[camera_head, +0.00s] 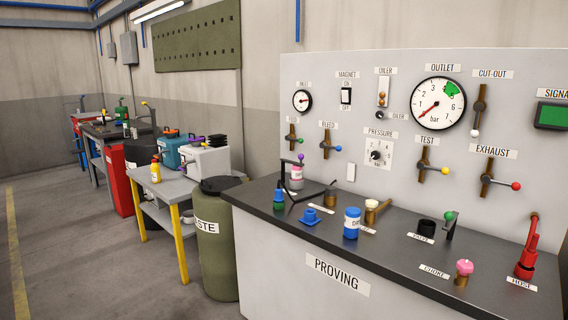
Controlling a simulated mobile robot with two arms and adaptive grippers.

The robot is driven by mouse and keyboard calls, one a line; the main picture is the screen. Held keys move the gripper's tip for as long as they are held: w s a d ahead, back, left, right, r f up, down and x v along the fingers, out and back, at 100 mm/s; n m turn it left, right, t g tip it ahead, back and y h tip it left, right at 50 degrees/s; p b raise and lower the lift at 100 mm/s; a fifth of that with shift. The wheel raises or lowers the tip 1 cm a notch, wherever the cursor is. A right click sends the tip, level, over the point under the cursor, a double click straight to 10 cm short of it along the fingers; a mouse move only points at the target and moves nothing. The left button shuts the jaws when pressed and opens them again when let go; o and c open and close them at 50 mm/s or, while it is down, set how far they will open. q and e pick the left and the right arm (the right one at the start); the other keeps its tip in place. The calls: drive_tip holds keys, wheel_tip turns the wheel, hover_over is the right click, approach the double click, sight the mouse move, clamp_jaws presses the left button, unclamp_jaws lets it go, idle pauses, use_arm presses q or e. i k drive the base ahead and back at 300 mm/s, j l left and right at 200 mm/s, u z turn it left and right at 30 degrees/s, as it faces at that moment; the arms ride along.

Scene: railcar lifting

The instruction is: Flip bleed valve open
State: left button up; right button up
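The bleed valve (326,143) is on the grey panel under a "BLEED" label, at the middle of the head view. Its brass body stands upright. Its short handle points to the right and ends in a blue ball (338,149). Neither of my grippers shows in the head view, and nothing is touching the valve.
Below, the dark bench top (400,275) holds bottles, fittings and a black frame. A waste drum (215,260) stands left; the floor further left is clear.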

sight(323, 144)
drive_tip(key=i+j+z, duration=0.45)
drive_tip(key=i+j, duration=0.25)
drive_tip(key=j, duration=0.15)
drive_tip(key=i+j+z, duration=0.15)
drive_tip(key=j, duration=0.25)
drive_tip(key=i+j, duration=0.35)
drive_tip(key=i+j+z, duration=0.15)
drive_tip(key=j, duration=0.4)
drive_tip(key=i+j, duration=0.25)
drive_tip(key=j, duration=0.2)
drive_tip(key=i+j+z, duration=0.1)
drive_tip(key=j, duration=0.35)
drive_tip(key=i+j+z, duration=0.1)
drive_tip(key=i+j, duration=0.2)
drive_tip(key=j, duration=0.2)
drive_tip(key=i+j, duration=0.15)
drive_tip(key=j, duration=0.35)
drive_tip(key=z, duration=0.05)
